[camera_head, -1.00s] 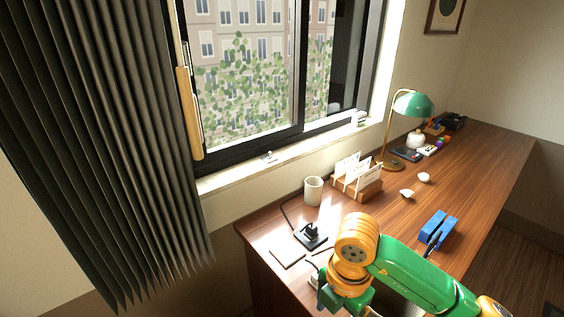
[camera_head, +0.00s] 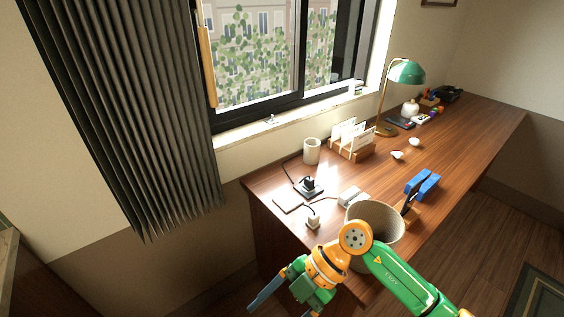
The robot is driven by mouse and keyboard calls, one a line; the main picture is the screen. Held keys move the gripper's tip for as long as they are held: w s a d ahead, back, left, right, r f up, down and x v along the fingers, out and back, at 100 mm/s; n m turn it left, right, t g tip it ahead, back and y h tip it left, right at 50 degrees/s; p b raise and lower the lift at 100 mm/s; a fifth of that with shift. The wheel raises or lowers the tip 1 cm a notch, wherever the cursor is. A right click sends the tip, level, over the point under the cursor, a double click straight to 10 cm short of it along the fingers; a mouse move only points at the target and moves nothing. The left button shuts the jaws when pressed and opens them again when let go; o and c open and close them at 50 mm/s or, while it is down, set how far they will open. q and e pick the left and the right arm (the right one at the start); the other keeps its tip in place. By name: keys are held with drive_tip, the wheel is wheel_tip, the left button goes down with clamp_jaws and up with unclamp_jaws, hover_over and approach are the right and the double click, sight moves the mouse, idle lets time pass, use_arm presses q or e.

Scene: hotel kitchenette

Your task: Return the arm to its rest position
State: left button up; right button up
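My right arm comes in from the lower right, in green and orange links. Its gripper (camera_head: 282,309) hangs at the bottom of the view, in front of the desk's near end. Its two blue-grey fingers stand apart and nothing shows between them; the right finger is partly cut off by the frame edge. My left arm and gripper are not in view.
The wooden desk (camera_head: 455,150) runs to the back right. A beige round container (camera_head: 377,214) stands close behind my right wrist, partly hidden. A white mug (camera_head: 312,151), card holder (camera_head: 352,147), green lamp (camera_head: 407,72) and blue object (camera_head: 422,184) stand beyond. A dark curtain (camera_head: 125,110) hangs at left.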

drive_tip(key=w+a+r+m+t+y, duration=0.25)
drive_tip(key=a+m+y, duration=0.2)
drive_tip(key=y, duration=0.35)
drive_tip(key=w+d+f+m+t+h, duration=0.1)
drive_tip(key=w+d+f+m+t, duration=0.5)
drive_tip(key=w+m+t, duration=0.5)
drive_tip(key=s+d+f+m+h, duration=0.2)
drive_tip(key=s+d+f+h, duration=0.15)
drive_tip(key=f, duration=0.45)
drive_tip(key=s+d+f+m+h, duration=0.25)
drive_tip(key=d+f+h, duration=0.2)
drive_tip(key=f, duration=0.25)
drive_tip(key=s+d+f+m+h, duration=0.3)
drive_tip(key=d+f, duration=0.1)
drive_tip(key=f, duration=0.4)
drive_tip(key=s+d+f+g+h, duration=0.1)
drive_tip(key=s+f, duration=0.3)
drive_tip(key=s, duration=0.5)
drive_tip(key=s+d+f+m+g+h, duration=0.1)
drive_tip(key=s+d+f+g+h, duration=0.1)
drive_tip(key=s, duration=0.7)
drive_tip(key=s+d+f+m+g+h, duration=0.1)
drive_tip(key=s+d+f+g, duration=0.3)
drive_tip(key=s, duration=0.5)
drive_tip(key=shift+s+f+g, duration=0.4)
drive_tip(key=shift+f+g, duration=0.25)
drive_tip(key=shift+f, duration=0.3)
